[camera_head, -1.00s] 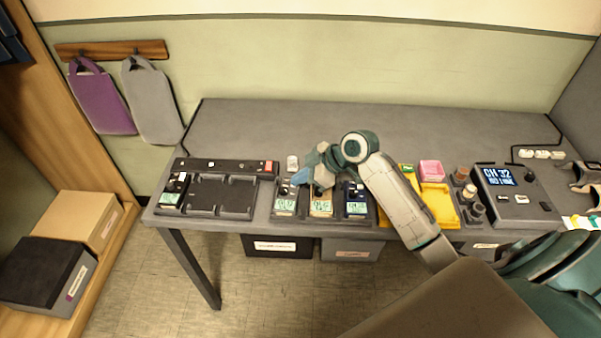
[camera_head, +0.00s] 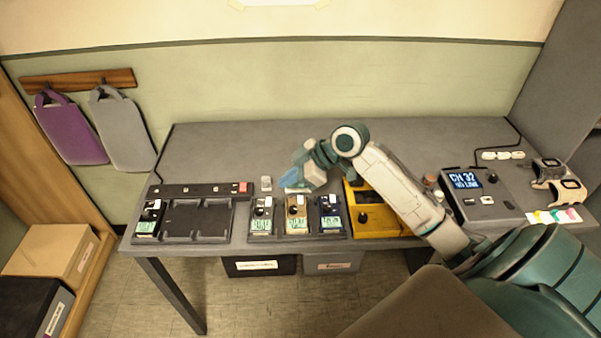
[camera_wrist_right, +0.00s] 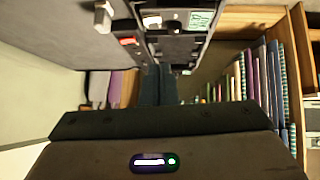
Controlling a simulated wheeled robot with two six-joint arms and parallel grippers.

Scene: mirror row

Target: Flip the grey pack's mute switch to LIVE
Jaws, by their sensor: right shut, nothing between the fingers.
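The grey pack (camera_head: 262,217) stands at the left of a row of three in a dark holder on the table, with a lit green screen, a dark knob and a small white part at its top. What appears to be this pack also shows at the top of the right wrist view (camera_wrist_right: 172,20). The mute switch's setting is too small to tell. My right gripper (camera_head: 291,185) is shut and empty, its blue fingers just behind the row of packs, apart from the grey one as far as I can see. The fingers also show in the right wrist view (camera_wrist_right: 158,85). My left gripper is out of view.
A tan pack (camera_head: 297,214) and a blue pack (camera_head: 330,214) stand close beside the grey one. A charger (camera_head: 233,222) holding a black pack (camera_head: 148,220) lies left. A white block (camera_head: 266,183) stands behind. A yellow tray (camera_head: 392,229) lies right, partly under my arm.

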